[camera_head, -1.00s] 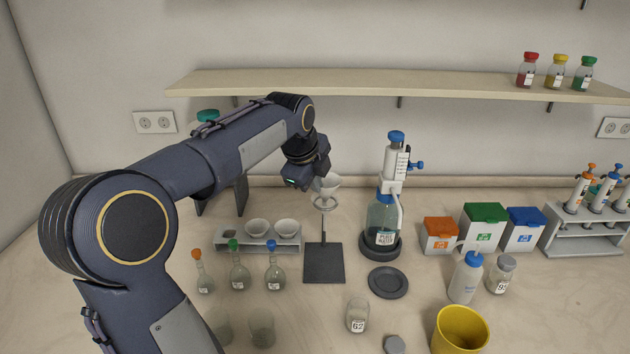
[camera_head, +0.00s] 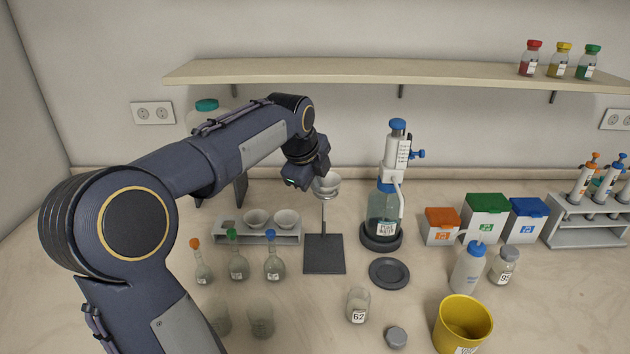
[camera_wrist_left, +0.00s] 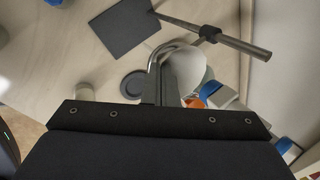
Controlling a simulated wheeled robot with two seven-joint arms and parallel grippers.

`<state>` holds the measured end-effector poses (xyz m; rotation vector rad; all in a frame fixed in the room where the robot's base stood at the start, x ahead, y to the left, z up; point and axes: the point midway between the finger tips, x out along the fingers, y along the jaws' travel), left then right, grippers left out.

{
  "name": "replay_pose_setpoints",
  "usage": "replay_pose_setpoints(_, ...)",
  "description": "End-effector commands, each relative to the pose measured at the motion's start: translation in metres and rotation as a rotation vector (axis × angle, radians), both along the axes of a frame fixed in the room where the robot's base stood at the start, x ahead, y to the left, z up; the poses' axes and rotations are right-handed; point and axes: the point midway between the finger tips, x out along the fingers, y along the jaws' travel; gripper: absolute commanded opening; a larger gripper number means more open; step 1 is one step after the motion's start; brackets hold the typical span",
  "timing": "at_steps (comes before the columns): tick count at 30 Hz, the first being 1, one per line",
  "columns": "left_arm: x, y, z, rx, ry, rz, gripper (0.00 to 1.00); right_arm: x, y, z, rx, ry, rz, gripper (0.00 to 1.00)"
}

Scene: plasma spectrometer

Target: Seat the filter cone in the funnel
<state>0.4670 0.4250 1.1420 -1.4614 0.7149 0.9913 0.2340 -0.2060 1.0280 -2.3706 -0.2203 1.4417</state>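The white filter cone (camera_head: 328,181) is at the top of the ring stand in the head view, in or just above the funnel (camera_head: 327,192); its seating depth is unclear. My left gripper (camera_head: 317,182) is at the cone's left side, and its fingertips are small here. In the left wrist view its fingers (camera_wrist_left: 163,60) look close together on the near rim of the white cone (camera_wrist_left: 190,72). The stand's clamp and rod pass just beyond the cone. The cone hides most of the funnel there. My right gripper is not in view.
The stand's dark base (camera_head: 324,254) is below. The water dispenser bottle (camera_head: 383,215) stands close on the right. A rack (camera_head: 231,236) with two white bowls and several flasks are at left. A dark round plate (camera_head: 389,273) lies in front.

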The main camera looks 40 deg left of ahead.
Motion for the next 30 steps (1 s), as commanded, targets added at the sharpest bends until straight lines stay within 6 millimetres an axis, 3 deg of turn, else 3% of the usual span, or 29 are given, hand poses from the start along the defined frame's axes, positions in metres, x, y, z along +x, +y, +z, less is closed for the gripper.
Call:
replay_pose_setpoints(3, 0.000, 0.000, 0.000, 0.000, 0.000, 0.000, 0.01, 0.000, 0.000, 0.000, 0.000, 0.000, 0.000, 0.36)
replay_pose_setpoints(9, 0.000, 0.000, 0.000, 0.000, 0.000, 0.000, 0.25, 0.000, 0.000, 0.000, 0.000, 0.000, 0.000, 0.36)
replay_pose_setpoints(19, -0.002, 0.000, 0.005, 0.001, -0.003, 0.000, 0.25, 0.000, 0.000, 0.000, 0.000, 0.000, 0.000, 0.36)
replay_pose_setpoints(30, -0.028, -0.007, 0.057, 0.001, -0.005, -0.001, 0.25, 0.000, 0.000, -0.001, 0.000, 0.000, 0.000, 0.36)
